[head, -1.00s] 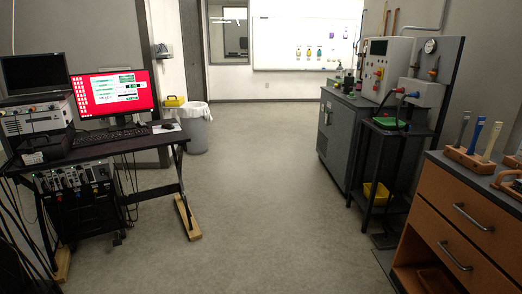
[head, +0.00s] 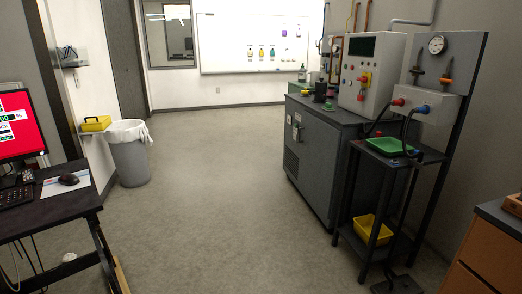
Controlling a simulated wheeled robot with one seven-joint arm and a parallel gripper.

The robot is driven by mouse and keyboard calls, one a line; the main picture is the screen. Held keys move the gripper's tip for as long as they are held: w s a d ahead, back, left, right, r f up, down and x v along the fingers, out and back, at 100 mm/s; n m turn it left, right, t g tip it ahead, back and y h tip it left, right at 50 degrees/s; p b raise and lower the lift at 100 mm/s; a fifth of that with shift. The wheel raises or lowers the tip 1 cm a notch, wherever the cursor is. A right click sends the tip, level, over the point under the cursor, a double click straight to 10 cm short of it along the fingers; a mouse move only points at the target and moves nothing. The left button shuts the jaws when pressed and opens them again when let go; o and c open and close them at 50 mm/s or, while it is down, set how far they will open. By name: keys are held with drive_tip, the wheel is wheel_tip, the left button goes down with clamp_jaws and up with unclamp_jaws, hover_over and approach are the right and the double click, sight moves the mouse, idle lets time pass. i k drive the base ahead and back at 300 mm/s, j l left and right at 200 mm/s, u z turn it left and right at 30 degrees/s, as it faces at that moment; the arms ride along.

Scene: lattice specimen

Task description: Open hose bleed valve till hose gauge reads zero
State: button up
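A round white-faced gauge (head: 437,45) is fixed high on a grey upright panel (head: 466,55) at the right. Its needle is too small to read. Below it, on a light box (head: 430,105), stand a dark-handled valve (head: 417,72) and an orange-handled valve (head: 446,82). I cannot tell which is the bleed valve or how far either is turned. The box has a red fitting (head: 398,101) and a blue fitting (head: 422,109) on its front. A black hose (head: 407,130) hangs from the blue fitting. My gripper is not in view.
A black stand (head: 374,151) with a green tray (head: 389,147) and a yellow bin (head: 372,230) stands before the box. A grey cabinet (head: 315,165) adjoins it. A wooden drawer unit (head: 475,275) is at lower right, a desk (head: 55,212) at left. The middle floor is clear.

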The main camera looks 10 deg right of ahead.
sight(442, 79)
drive_tip(key=i+j+z, duration=0.25)
drive_tip(key=i+z, duration=0.2)
drive_tip(key=i+j+z, duration=0.9)
drive_tip(key=i+j, duration=0.15)
drive_tip(key=j, duration=0.15)
